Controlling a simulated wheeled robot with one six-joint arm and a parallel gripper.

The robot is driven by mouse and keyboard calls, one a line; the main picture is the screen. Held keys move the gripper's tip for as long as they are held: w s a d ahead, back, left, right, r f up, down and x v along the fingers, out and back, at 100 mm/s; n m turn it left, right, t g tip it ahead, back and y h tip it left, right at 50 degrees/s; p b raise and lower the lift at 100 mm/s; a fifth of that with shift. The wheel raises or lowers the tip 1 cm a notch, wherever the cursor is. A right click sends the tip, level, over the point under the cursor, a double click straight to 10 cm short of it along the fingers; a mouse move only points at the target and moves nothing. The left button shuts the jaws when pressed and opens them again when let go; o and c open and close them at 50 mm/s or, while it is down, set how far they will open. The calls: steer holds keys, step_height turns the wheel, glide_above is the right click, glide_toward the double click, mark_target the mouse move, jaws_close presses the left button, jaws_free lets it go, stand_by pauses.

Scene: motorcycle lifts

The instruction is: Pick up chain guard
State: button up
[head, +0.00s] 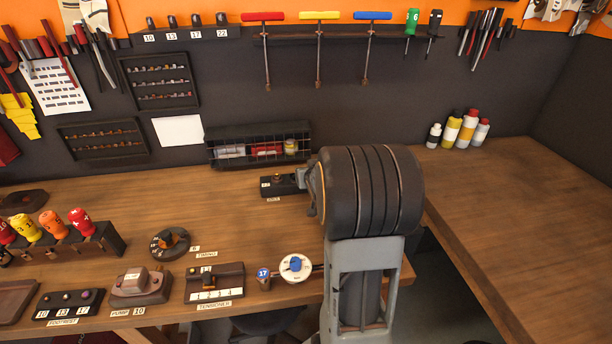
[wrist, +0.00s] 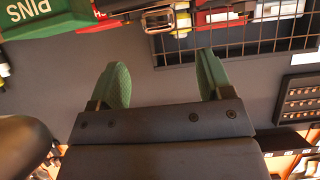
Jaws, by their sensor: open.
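I cannot single out a chain guard with certainty in either view. My gripper (wrist: 162,82) shows in the wrist view with its two green fingertips wide apart and nothing between them. Beyond the fingertips is a dark surface, with a wire basket (wrist: 240,45) past them at the upper right. A silver and black part (wrist: 160,20) and a red part (wrist: 218,14) lie at the top of that view.
A wire rack (head: 260,162) stands at the bench's back, holding a red item (head: 267,149) and others. A timing dial (head: 170,244), a tensioner block (head: 214,282) and a pump block (head: 140,287) sit along the front. Bottles (head: 451,131) stand back right. The right bench (head: 530,210) is clear.

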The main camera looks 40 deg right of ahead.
steer(key=shift+p+x, duration=0.65)
steer(key=shift+x, duration=2.35)
steer(key=shift+a, duration=0.15)
steer(key=shift+c, duration=0.3)
steer(key=c, duration=1)
